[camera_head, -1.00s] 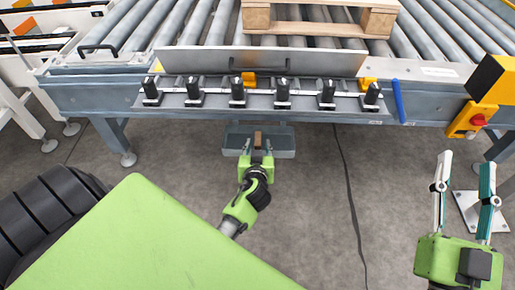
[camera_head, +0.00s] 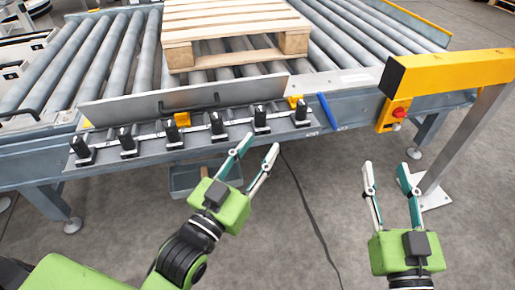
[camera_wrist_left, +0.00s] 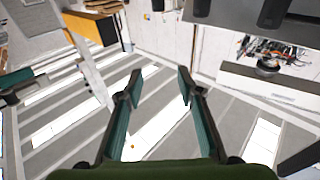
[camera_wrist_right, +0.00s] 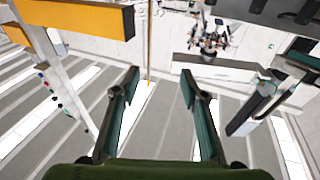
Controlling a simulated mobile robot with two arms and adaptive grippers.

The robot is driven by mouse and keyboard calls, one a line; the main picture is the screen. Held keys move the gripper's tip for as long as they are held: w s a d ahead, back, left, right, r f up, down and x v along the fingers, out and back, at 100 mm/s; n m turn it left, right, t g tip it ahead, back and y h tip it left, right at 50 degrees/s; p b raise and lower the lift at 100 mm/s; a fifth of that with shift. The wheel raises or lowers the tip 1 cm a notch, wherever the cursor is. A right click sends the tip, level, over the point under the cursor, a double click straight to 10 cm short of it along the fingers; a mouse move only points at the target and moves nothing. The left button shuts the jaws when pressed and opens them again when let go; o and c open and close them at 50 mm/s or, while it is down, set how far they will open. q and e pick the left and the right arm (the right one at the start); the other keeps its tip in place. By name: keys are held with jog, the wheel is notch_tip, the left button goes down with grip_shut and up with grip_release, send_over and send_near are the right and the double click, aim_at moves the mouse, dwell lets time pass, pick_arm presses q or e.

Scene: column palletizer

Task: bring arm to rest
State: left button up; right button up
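My left gripper (camera_head: 256,160) is raised in front of the conveyor's front edge, its two fingers spread with nothing between them. Its fingers also show apart and empty in the left wrist view (camera_wrist_left: 157,85). My right gripper (camera_head: 388,172) is held up at the right, pointing forward, open and empty. The right wrist view (camera_wrist_right: 160,82) shows its fingers apart with nothing between them.
A roller conveyor (camera_head: 62,63) crosses ahead, bearing a wooden pallet (camera_head: 230,20). Its front ledge carries several black-and-silver fittings (camera_head: 217,124). A grey tray (camera_head: 185,180) sits below the edge. A yellow barrier (camera_head: 450,72) stands right. A cable (camera_head: 312,218) lies on the floor.

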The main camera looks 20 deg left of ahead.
pick_arm(q)
jog(key=shift+s+d+r, duration=0.25)
jog(key=shift+s+r, duration=0.15)
jog(key=shift+r, duration=0.25)
